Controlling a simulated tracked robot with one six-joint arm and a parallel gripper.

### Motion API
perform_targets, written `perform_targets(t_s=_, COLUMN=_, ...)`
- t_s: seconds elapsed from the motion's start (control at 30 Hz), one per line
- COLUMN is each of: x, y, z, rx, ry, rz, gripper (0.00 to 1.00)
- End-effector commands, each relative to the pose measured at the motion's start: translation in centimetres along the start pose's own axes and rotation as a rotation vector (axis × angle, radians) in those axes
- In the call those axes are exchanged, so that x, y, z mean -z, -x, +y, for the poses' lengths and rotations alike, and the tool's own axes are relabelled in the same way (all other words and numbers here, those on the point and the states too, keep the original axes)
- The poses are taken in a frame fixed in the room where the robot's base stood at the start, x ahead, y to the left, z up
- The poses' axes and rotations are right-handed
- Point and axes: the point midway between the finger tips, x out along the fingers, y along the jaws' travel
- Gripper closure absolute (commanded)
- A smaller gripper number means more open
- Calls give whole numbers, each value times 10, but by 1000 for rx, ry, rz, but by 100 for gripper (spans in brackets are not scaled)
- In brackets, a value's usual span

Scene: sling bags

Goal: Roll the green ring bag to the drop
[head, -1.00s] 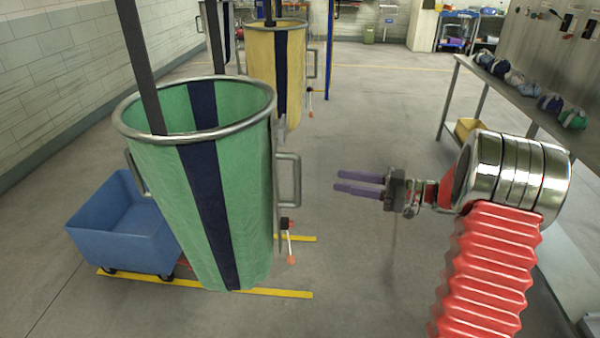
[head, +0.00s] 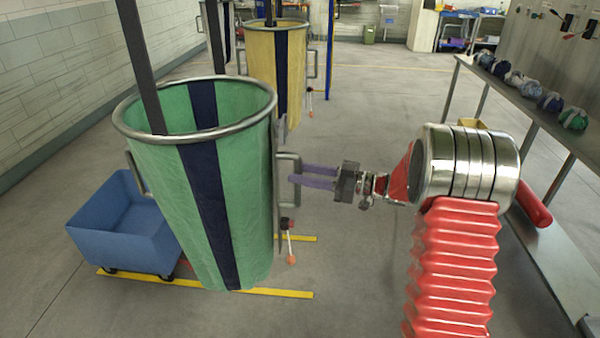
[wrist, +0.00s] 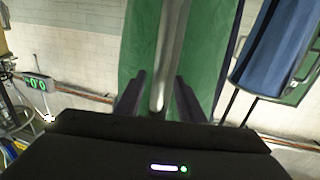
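The green ring bag (head: 238,200) hangs upright from its metal ring at the left of the head view, with a dark navy stripe down its front. A grey loop handle (head: 288,156) stands out from its right side. My gripper (head: 295,175) is at this handle, its two purple fingers pointing left, spread apart. In the wrist view the gripper (wrist: 160,78) has the handle's bar (wrist: 167,40) between its fingers, with gaps seen on both sides. The green cloth (wrist: 207,45) is behind the bar. I cannot pick out the drop for certain.
A blue wheeled cart (head: 120,235) stands left of the bag. Yellow floor lines (head: 270,293) run by its base. A yellow bag (head: 262,70) hangs behind. A bench (head: 540,116) with several small bundles is at the right. The middle floor is clear.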

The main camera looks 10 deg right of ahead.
Motion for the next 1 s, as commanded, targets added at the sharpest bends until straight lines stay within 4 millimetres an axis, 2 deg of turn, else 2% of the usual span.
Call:
perform_targets(t_s=0.2, x=0, y=-15, z=0, rx=-1, ry=0, rz=0, gripper=64)
perform_targets(t_s=0.47, x=0, y=-16, z=0, rx=-1, ry=0, rz=0, gripper=64)
perform_targets(t_s=1.0, x=0, y=-15, z=0, rx=-1, ry=-1, rz=0, gripper=100)
